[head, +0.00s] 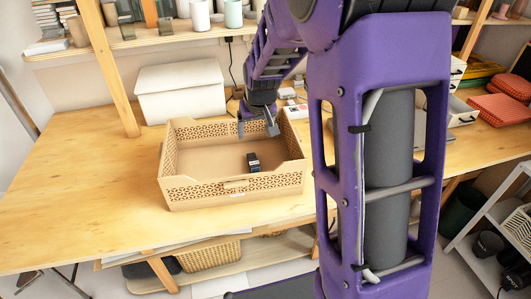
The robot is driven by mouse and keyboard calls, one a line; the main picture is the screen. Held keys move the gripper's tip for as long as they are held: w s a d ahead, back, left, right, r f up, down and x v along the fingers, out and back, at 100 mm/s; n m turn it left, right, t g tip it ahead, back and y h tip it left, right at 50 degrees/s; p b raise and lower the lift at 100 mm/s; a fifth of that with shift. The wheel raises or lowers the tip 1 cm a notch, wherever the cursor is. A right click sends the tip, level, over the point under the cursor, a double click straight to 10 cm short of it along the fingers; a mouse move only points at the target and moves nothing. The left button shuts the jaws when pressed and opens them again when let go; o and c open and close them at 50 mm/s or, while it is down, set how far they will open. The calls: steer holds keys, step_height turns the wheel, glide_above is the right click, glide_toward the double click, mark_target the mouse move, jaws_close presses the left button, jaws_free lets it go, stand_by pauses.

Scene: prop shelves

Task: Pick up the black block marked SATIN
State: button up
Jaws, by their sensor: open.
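A small black block (253,161) with a pale patch lies inside a tan tray (235,197) with patterned cut-out walls. The block is in the right half of the tray floor, towards the front wall. Its marking is too small to read. My gripper (257,130) is over the back right part of the tray, above and behind the block. Its fingers are apart and hold nothing. It does not touch the block.
A white box (180,90) stands behind the tray. Small items lie on the wooden table (80,180) right of my gripper. A shelf with cups (200,14) is above. The table's left part is clear. My purple arm hides much of the right side.

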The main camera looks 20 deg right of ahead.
mark_target(253, 160)
steer(key=shift+g, duration=0.3)
steer(key=x, duration=1.8)
steer(key=shift+s+d+b, duration=0.1)
steer(key=shift+d+b, duration=0.25)
jaws_close()
